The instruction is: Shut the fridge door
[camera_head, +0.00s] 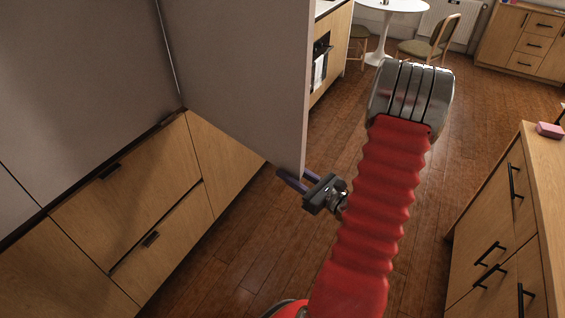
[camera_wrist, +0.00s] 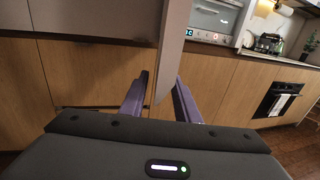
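The fridge door (camera_head: 245,75) is a large flat grey panel in the head view. It stands open, swung out from the tall grey unit at the left. In the wrist view its narrow edge (camera_wrist: 173,45) runs down to a lower corner between my fingers. My gripper (camera_head: 296,181) is at the door's lower free corner, with its purple fingers spread. In the wrist view my gripper (camera_wrist: 160,100) has a finger on each side of the door edge, with gaps visible. Whether either finger touches the door cannot be told. The fridge interior is hidden.
Wooden drawer fronts (camera_head: 150,190) lie below the grey unit. A counter with drawers (camera_head: 500,230) stands at the right, with a pink object (camera_head: 549,130) on top. An oven (camera_head: 320,60) is beyond the door. A round white table (camera_head: 395,5) and chairs are behind. Wooden floor between is clear.

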